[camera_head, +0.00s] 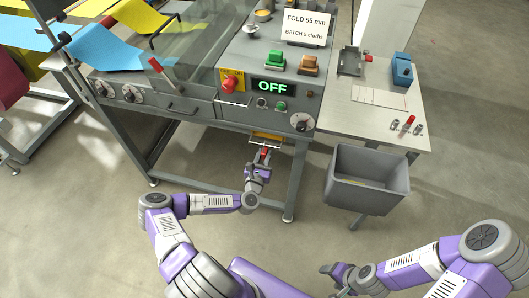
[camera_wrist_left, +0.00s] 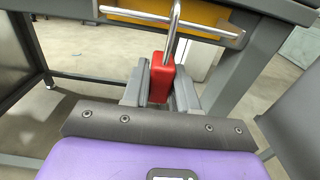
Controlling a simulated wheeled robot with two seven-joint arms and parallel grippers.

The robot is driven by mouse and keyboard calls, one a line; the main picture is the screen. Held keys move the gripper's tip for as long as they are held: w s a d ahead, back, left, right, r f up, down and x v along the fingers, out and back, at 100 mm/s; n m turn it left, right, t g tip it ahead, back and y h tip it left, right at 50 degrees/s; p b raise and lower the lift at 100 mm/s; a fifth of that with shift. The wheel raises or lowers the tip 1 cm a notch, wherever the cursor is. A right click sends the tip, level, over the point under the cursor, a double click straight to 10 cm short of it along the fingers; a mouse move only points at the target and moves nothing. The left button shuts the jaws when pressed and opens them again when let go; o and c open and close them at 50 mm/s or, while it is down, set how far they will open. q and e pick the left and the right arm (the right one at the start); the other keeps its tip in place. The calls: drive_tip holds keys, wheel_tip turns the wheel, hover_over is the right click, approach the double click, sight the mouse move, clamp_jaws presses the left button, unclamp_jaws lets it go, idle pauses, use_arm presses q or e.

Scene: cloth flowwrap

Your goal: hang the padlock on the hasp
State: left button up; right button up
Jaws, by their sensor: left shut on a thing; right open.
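My left gripper (camera_head: 265,152) is shut on the red padlock (camera_wrist_left: 160,78), below the front edge of the machine. I cannot clearly make out the hasp. My right gripper (camera_head: 338,274) is open and empty, low in the head view, away from the machine.
The machine panel carries a red rotary switch (camera_head: 230,84) on a yellow plate and a lit OFF display (camera_head: 272,87). A grey bin (camera_head: 366,184) stands right of the machine leg. A side table (camera_head: 345,118) holds a small red-and-silver item (camera_head: 408,123) and a blue block (camera_head: 402,70).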

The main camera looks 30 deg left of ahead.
use_arm(q)
drive_tip(key=shift+r+p, duration=0.3)
drive_tip(key=shift+r, duration=0.3)
drive_tip(key=shift+s, duration=0.15)
drive_tip(key=v, duration=0.6)
drive_tip(key=shift+s, duration=0.35)
idle(1.0)
